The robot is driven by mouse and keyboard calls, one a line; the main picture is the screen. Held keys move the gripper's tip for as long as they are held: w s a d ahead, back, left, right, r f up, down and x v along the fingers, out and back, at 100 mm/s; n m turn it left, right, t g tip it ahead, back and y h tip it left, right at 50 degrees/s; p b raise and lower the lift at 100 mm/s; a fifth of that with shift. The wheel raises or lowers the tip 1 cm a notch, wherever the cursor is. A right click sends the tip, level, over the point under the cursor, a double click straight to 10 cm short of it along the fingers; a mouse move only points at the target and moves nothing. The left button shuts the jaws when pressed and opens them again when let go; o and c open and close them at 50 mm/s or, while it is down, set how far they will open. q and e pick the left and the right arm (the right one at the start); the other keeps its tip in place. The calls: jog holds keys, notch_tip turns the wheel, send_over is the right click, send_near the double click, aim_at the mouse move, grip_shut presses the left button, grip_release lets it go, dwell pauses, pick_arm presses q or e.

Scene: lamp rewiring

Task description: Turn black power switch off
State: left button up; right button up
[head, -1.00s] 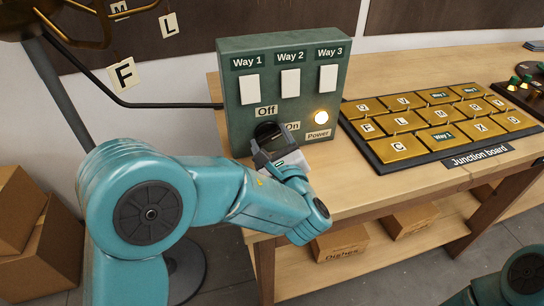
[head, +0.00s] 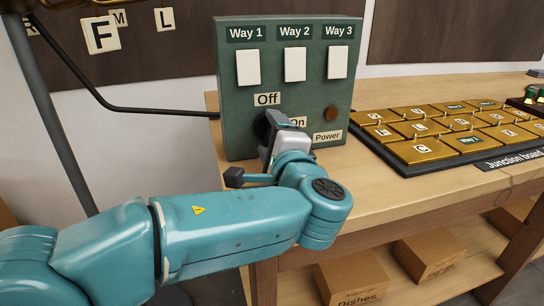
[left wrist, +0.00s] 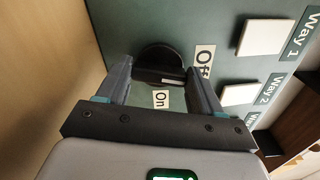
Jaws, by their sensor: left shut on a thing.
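The black power switch (head: 261,126) is a round knob low on the front of the green switch box (head: 228,95), between the "Off" label (head: 267,99) and the "On" label (head: 298,121). My left gripper (head: 271,128) is at the switch and hides much of it. In the left wrist view the black knob (left wrist: 160,58) sits between the two fingers of my left gripper (left wrist: 160,78), which are shut on its raised bar. Which label the bar points to is hard to tell. The round power lamp (head: 331,113) is dark brown and unlit. My right gripper is out of view.
Three white switches, Way 1 (head: 248,67), Way 2 (head: 295,64) and Way 3 (head: 338,62), are above the knob. The junction board (head: 455,130) with gold tiles lies to the right on the wooden table (head: 372,197). Cardboard boxes (head: 352,278) stand below.

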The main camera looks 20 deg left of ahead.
pick_arm(q)
jog(key=shift+n+b, duration=1.4)
jog(key=shift+b, duration=0.2)
jog(key=o, duration=1)
jog(key=shift+o, duration=0.2)
